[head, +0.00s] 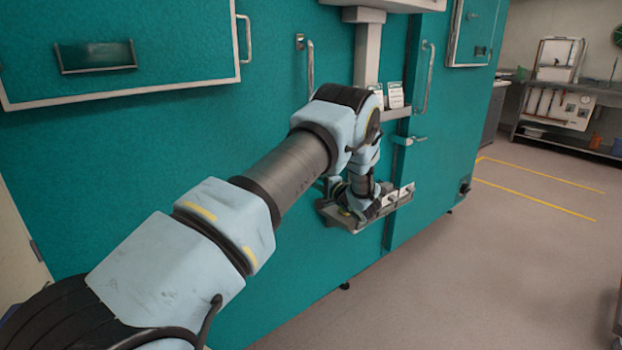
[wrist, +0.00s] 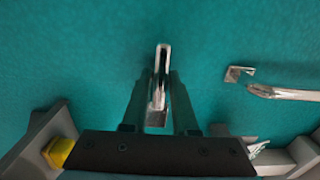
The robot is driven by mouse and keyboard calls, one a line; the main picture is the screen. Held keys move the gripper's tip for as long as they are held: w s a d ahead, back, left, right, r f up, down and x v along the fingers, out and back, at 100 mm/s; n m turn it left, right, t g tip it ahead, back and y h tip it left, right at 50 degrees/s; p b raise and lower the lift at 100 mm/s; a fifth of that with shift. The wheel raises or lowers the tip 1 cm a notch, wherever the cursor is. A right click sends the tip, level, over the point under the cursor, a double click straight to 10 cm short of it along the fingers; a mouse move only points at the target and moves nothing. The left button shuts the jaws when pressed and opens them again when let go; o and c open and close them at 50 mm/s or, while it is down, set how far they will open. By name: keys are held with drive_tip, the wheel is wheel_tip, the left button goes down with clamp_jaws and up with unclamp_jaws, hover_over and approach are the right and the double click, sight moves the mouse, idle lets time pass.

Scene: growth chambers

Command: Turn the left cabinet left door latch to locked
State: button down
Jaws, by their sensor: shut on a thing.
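The left door latch is a shiny metal lever (wrist: 162,62) on a teal door panel (wrist: 80,45) in the wrist view. Its long axis runs up and down in that picture. My gripper (wrist: 161,82) has its two dark fingers on either side of the lever, shut on it. In the head view my own arm and wrist hide this latch and my fingertips. The teal cabinet front (head: 290,130) fills the left and middle of the head view.
Another metal handle (wrist: 285,93) is right of my fingers in the wrist view. In the head view, vertical door handles (head: 310,68) (head: 427,75) and another lever latch (head: 408,140) stick out from the cabinet. Open floor (head: 500,260) with yellow lines lies to the right.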

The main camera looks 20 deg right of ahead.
drive_tip(key=c, duration=0.7)
unclamp_jaws()
drive_tip(key=b+v, duration=0.2)
drive_tip(key=v, duration=0.9)
